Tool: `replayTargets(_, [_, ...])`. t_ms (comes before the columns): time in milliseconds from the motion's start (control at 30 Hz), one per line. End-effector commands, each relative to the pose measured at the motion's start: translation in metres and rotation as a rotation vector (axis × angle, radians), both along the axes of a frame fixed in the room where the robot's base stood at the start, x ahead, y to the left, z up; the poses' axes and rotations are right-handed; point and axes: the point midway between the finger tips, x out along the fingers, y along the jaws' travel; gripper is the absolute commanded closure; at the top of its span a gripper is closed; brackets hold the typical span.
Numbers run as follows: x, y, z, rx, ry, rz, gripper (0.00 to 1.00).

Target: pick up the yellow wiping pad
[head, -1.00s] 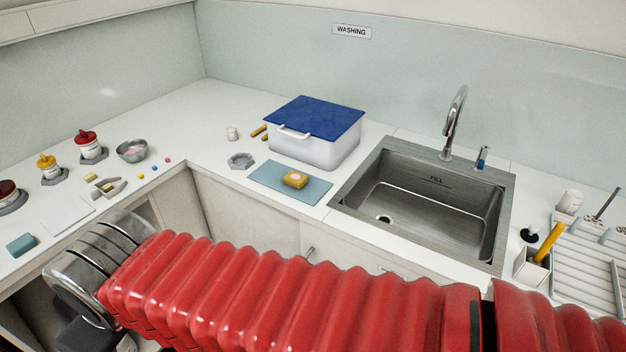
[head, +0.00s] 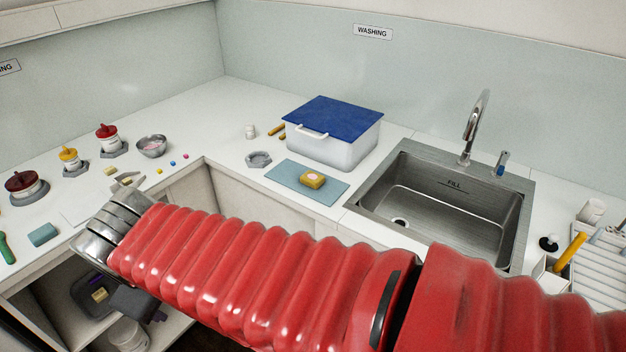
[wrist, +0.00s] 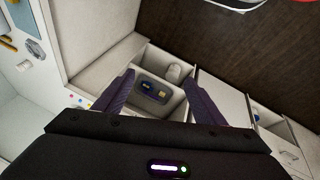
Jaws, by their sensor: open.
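The yellow wiping pad (head: 312,180) lies on a light blue mat (head: 283,177) on the counter, left of the sink, with a pale pink patch on its top. I do not make it out in the wrist view. My gripper (wrist: 162,92) is open and empty in the wrist view, its two dark fingers spread above an open lower shelf. In the head view my arm's end is at the lower left, well left of the pad and apart from it; the fingers are not clear there.
A white tub with a blue lid (head: 336,116) stands behind the mat. The sink (head: 440,215) is to its right. A grey hexagonal ring (head: 258,159) lies left of the mat. A dark bin (wrist: 152,90) sits on the shelf.

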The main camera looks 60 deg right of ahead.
Motion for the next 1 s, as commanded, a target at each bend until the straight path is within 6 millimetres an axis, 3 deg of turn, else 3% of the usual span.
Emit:
replayTargets(100, [0.004,-0.042,-0.010,-0.134,0.107,0.037,0.27])
replayTargets(400, [0.007,-0.141,-0.025,-0.428,0.396,0.179,0.27])
replayTargets(1000, [0.015,-0.319,-0.055,-0.806,1.040,0.616,0.27])
